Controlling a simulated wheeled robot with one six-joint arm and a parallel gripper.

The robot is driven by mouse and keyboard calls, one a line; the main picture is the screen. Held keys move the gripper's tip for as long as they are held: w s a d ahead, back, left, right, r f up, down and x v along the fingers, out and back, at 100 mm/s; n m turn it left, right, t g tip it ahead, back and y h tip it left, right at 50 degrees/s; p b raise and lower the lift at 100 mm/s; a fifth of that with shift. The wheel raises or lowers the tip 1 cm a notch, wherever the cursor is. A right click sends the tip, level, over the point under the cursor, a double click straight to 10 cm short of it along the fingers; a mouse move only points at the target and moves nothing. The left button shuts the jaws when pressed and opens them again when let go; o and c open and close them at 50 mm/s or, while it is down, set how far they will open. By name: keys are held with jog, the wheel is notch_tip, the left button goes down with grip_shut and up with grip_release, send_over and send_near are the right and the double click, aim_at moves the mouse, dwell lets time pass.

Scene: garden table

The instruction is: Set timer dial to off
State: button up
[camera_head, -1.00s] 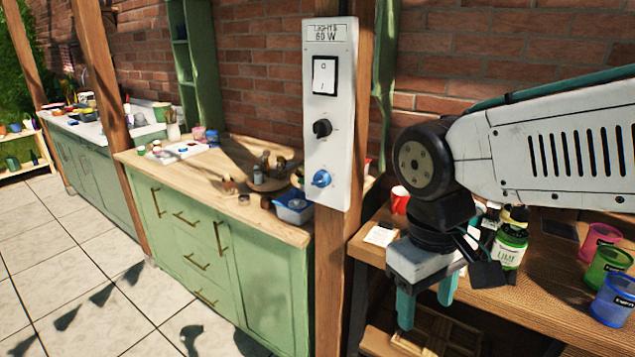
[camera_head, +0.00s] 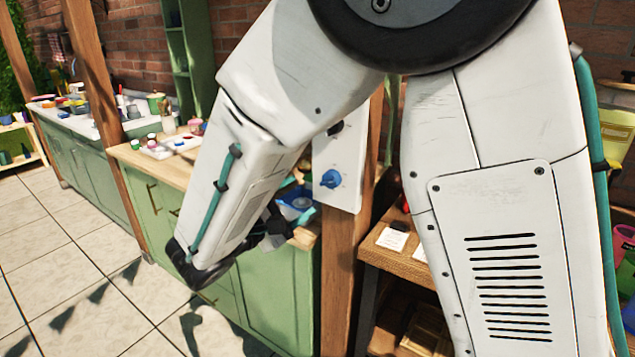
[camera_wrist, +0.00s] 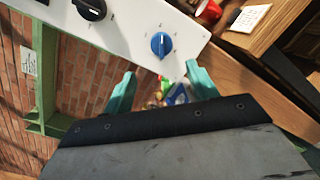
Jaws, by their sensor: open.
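A white control panel (camera_head: 343,160) is fixed to a wooden post. On it are a blue dial (camera_head: 330,178) and a black dial (camera_head: 335,128); the arm hides the panel's upper part. In the wrist view, the blue dial (camera_wrist: 161,44) has small marks around it, too small to read. The black dial (camera_wrist: 91,9) is at the top edge. I cannot tell from lettering which is the timer dial. My gripper (camera_wrist: 160,70) is open, its teal fingers apart and just short of the blue dial in the picture, with nothing between them.
A green cabinet with a wooden top (camera_head: 303,239) stands left of the post, with a blue container (camera_head: 296,203) on it. A wooden shelf table (camera_head: 405,262) with a white card (camera_head: 392,239) is right of it. Brick wall stands behind.

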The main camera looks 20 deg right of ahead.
aim_at(325, 183)
jog(key=x, duration=0.8)
jog(key=shift+s+d, duration=0.15)
jog(key=shift+d, duration=0.25)
jog(key=c, duration=1)
